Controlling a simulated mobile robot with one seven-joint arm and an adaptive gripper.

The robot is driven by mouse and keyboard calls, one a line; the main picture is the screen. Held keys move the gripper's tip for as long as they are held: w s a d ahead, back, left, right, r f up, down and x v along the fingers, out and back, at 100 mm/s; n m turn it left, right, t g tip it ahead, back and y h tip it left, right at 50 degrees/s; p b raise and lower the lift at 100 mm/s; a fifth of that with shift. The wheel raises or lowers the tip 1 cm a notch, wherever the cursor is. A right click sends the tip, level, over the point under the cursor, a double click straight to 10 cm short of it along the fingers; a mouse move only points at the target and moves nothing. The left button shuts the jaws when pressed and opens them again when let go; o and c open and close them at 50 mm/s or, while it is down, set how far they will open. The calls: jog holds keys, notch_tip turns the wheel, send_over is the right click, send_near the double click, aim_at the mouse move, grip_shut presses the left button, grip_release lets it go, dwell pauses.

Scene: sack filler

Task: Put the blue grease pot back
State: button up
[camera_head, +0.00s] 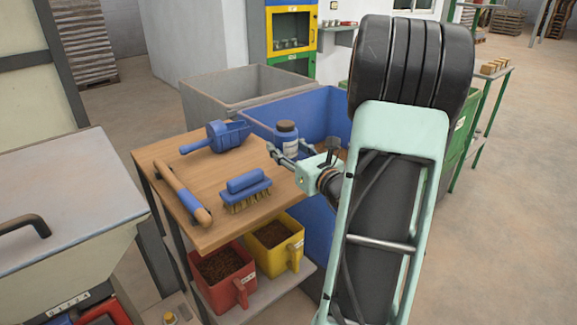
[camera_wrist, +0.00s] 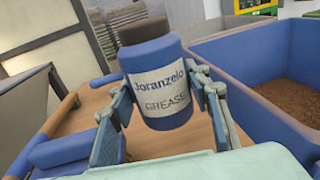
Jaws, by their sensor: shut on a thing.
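The blue grease pot (camera_wrist: 158,84) has a brown lid and a white label reading "Joranzelo GREASE". It is upright between the fingers of my gripper (camera_wrist: 165,95), which is shut on it. In the head view the pot (camera_head: 286,140) shows at the far right edge of the wooden table (camera_head: 205,170), with my gripper (camera_head: 283,155) around it. I cannot tell whether its base touches the table or is a little above it.
A blue scoop (camera_head: 222,136), a blue brush (camera_head: 246,190) and a wooden-handled tool (camera_head: 182,192) lie on the table. Red (camera_head: 225,290) and yellow (camera_head: 277,262) bins stand on the shelf below. A large blue bin (camera_wrist: 262,60) with brown contents is just right of the pot.

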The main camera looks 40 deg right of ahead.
aim_at(292, 175)
jog(key=d+f, duration=0.2)
jog(key=shift+w+d+f+b, duration=0.1)
jog(key=shift+w+f+b, duration=0.2)
jog(key=shift+f, duration=0.05)
jog(key=f, duration=0.1)
jog(key=f+b, duration=0.1)
jog(key=f, duration=0.1)
jog(key=shift+w+d+f+b, duration=0.1)
jog(key=shift+d+f+b, duration=0.15)
jog(key=shift+f+b, duration=0.1)
jog(key=shift+r, duration=0.1)
jog(key=o, duration=1)
jog(key=shift+f, duration=0.25)
jog(key=shift+c, duration=0.2)
jog(key=o, duration=0.5)
